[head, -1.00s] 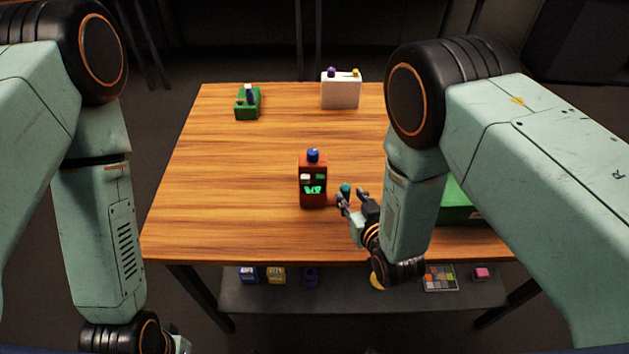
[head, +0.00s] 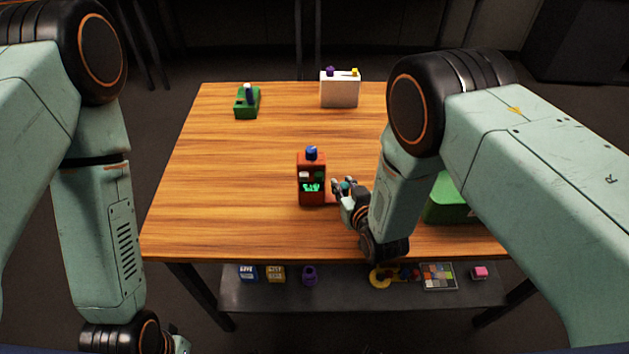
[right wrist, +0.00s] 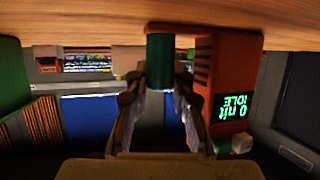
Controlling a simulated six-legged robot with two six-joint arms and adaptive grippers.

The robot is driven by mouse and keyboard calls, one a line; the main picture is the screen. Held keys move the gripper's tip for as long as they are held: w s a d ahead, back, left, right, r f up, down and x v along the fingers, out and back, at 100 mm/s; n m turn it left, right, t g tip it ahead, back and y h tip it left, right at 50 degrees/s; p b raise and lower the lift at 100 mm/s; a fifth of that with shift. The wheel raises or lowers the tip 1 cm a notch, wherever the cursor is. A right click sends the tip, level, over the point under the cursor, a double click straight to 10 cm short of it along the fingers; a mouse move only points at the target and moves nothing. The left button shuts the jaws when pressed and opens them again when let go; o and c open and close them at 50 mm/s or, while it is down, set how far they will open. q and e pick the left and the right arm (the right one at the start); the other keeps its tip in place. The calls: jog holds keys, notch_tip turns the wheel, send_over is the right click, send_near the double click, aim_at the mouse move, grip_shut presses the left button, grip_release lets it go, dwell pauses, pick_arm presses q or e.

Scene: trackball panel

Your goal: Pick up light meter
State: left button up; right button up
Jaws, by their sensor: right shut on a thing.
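An orange-red box (head: 311,168) with a blue knob on top and a lit green readout stands upright mid-table. In the right wrist view, which is upside down, its readout (right wrist: 236,107) says "0 nit IDLE". A dark teal cylinder (right wrist: 160,58) stands close beside it, at the low orange ledge (head: 331,199) on its right. I cannot tell whether the box or the cylinder is the light meter. My right gripper (head: 344,187) is shut on the cylinder, and its fingers (right wrist: 160,98) lie on either side. My left gripper (head: 178,343) is mostly cut off at the bottom.
A green box (head: 447,200) stands right, partly behind my right arm. A white box (head: 340,92) and a small green holder (head: 247,105) stand at the back. A lower shelf (head: 345,297) holds several small items. The table's left side (head: 215,200) is clear.

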grip_shut()
notch_tip(320, 180, up, 10)
jog(key=shift+p, duration=0.6)
pick_arm(q)
jog(key=shift+r, duration=0.6)
jog(key=shift+f, duration=0.1)
pick_arm(e)
jog(key=shift+f, duration=0.15)
